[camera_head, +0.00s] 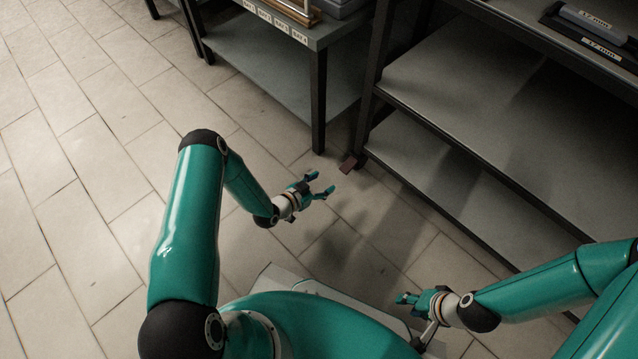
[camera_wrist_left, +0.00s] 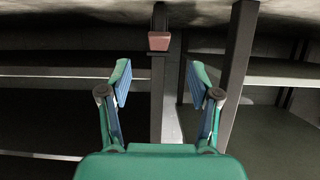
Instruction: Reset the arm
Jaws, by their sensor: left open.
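My left arm (camera_head: 187,235) is teal with black joints and comes in from the left, bent at the elbow. My left gripper (camera_head: 321,184) is open and empty above the tiled floor, in front of the shelving. In the left wrist view its two blue-padded fingers (camera_wrist_left: 161,82) stand wide apart with nothing between them. My right arm (camera_head: 540,286) comes in from the right, and my right gripper (camera_head: 406,299) hangs low near my base. Its fingers are small and partly overlapped, so its opening is unclear.
A small reddish-brown block (camera_head: 348,164) is by the shelf post foot; it also shows in the left wrist view (camera_wrist_left: 159,41). A dark-framed bench (camera_head: 262,66) stands behind, and a multi-level shelf (camera_head: 480,95) stands right. Tiled floor (camera_head: 75,130) at left is clear.

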